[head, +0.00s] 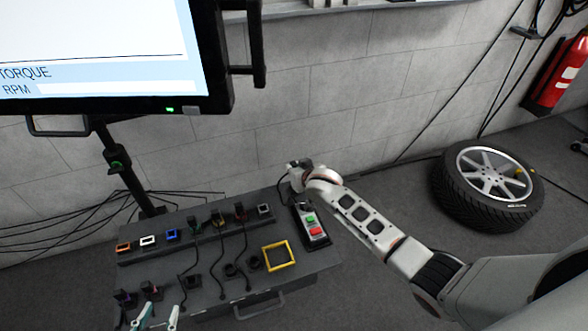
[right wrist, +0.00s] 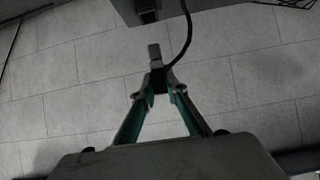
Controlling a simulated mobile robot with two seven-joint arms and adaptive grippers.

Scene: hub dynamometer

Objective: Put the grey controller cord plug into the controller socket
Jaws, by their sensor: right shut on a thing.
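The grey plug (right wrist: 154,58) is held between the fingertips of my right gripper (right wrist: 158,84) in the right wrist view, with a black cord curving up from it. Above it, apart, is a dark box edge with a small socket-like opening (right wrist: 148,12); I cannot tell for certain which socket this is. In the head view my right gripper (head: 299,166) is behind the controller box (head: 312,228) with green and red buttons, and the plug is not distinguishable there. A grey-framed socket (head: 264,209) is at the bench's back right. My left gripper (head: 158,316) is open at the lower edge.
The bench (head: 315,262) carries orange, white and blue framed sockets, several plugs with cords and a yellow square frame (head: 279,256). A monitor (head: 110,55) stands above on a pole. A wheel (head: 488,185) lies on the floor at right. A block wall is close behind.

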